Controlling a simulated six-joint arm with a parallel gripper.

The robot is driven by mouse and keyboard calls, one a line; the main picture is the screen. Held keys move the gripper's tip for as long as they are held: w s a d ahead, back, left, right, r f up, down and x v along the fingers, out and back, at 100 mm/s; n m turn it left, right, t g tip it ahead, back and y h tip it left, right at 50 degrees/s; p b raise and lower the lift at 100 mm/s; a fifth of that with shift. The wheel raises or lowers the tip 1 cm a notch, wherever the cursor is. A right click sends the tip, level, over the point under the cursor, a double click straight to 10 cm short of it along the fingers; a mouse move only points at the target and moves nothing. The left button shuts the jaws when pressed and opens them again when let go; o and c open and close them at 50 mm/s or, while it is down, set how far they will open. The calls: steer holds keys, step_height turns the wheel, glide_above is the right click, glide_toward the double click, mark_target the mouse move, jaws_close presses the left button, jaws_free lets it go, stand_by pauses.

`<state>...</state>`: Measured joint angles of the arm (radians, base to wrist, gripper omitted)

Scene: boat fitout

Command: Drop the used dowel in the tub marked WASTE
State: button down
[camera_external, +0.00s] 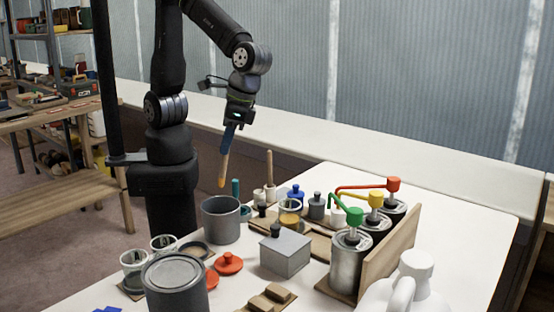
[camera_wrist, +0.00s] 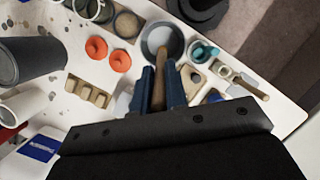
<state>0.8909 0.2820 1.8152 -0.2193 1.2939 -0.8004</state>
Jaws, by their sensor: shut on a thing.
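My gripper (camera_external: 231,130) is shut on a wooden dowel (camera_external: 223,168), which hangs down, slightly tilted, with an orange-tan lower end. In the wrist view, the dowel (camera_wrist: 158,88) sits between the two blue fingers (camera_wrist: 160,90). Its tip appears in front of a round grey mug (camera_wrist: 177,51); I cannot tell if it is directly above it. In the external view, the dowel is above and apart from the grey mug (camera_external: 221,226). I cannot read a WASTE mark on any container. A large grey tin (camera_external: 176,290) stands nearer the camera.
Orange-red lids (camera_external: 229,263), a grey lidded box (camera_external: 285,254) and pump cans (camera_external: 348,262) crowd the white bench. Another dowel (camera_external: 269,168) stands upright near small jars. A white jug (camera_external: 405,290) is at front right. The bench's right side (camera_external: 470,215) is clear.

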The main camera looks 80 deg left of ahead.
mark_target(225, 171)
steer(key=shift+f, duration=1.8)
steer(key=shift+w+x, duration=0.15)
steer(key=shift+x, duration=1)
steer(key=shift+w+x, duration=0.1)
steer(key=shift+x, duration=1.05)
steer(key=c, duration=1.4)
jaws_free()
steer(key=shift+o, duration=0.2)
steer(key=a+v, duration=0.1)
steer(key=v, duration=1.6)
steer(key=shift+d+r, duration=0.15)
steer(key=shift+d, duration=0.4)
steer(key=shift+w, duration=0.1)
